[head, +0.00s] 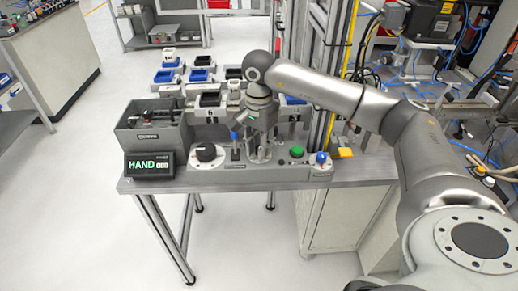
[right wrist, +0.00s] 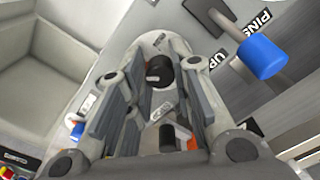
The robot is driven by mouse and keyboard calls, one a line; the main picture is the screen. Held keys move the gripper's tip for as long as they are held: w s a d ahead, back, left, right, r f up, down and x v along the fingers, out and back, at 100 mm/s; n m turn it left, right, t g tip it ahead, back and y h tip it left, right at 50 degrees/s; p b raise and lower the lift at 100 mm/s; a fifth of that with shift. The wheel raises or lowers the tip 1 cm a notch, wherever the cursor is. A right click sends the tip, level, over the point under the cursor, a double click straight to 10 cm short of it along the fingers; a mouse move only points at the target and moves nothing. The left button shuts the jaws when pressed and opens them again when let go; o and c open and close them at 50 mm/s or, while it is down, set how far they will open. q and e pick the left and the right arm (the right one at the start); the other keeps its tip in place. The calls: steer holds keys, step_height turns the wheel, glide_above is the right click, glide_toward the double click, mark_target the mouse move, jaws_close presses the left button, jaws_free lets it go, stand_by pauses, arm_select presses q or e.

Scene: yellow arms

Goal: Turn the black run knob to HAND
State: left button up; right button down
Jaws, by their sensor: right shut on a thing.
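The display (head: 150,164) shows HAND in green letters. My left gripper is not in view.
A grey bin (head: 135,131) with dark parts stands behind the display. Blue and black trays (head: 208,98) stand behind. In the right wrist view a blue lever tip (right wrist: 263,57) is close to the fingers.

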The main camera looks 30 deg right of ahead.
steer(key=shift+r+n, duration=0.1)
steer(key=shift+n, duration=0.5)
steer(key=c, duration=1.3)
jaws_free()
steer(key=shift+o, duration=0.2)
step_height(320, 180, up, 12)
